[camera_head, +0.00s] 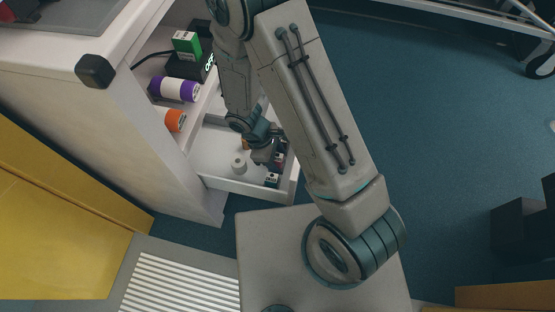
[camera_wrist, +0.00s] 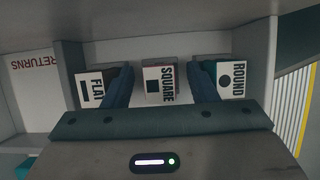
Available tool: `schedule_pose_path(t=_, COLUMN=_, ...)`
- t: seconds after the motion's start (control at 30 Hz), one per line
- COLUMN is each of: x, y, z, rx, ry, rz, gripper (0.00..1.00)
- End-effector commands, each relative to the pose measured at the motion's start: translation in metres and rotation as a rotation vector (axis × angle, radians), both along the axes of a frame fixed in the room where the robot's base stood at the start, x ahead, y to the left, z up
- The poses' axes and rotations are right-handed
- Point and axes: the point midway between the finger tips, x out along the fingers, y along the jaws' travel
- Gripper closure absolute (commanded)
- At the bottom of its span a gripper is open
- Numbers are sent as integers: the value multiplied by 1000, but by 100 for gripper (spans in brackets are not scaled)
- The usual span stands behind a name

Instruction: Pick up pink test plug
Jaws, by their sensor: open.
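No clearly pink plug can be made out in either view. In the wrist view three labelled blocks stand in a row in a white compartment: FLAT (camera_wrist: 91,88), SQUARE (camera_wrist: 160,83) and ROUND (camera_wrist: 232,79). My gripper (camera_wrist: 160,77) is open, with one finger on each side of the SQUARE block. I cannot tell if the fingers touch it. The block's sides are mostly hidden and dim. In the head view my gripper (camera_head: 264,154) is low in the open drawer (camera_head: 221,183), partly covering the small blocks there.
The wrist view shows a RETURNS compartment (camera_wrist: 32,88) at left, behind a divider. In the head view a pale cylinder (camera_head: 239,165) stands in the drawer. A purple-and-white cylinder (camera_head: 174,89), an orange one (camera_head: 175,121) and a green box (camera_head: 186,44) are above it.

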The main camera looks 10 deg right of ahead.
Motion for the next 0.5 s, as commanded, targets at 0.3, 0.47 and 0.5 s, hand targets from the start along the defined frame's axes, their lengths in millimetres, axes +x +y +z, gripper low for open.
schedule_pose_path(t=0.3, x=0, y=0, z=1, rx=0, ry=0, rz=-1, gripper=96)
schedule_pose_path(t=0.47, x=0, y=0, z=1, rx=0, ry=0, rz=-1, gripper=96)
schedule_pose_path(t=0.5, x=0, y=0, z=3, rx=0, ry=0, rz=-1, gripper=96)
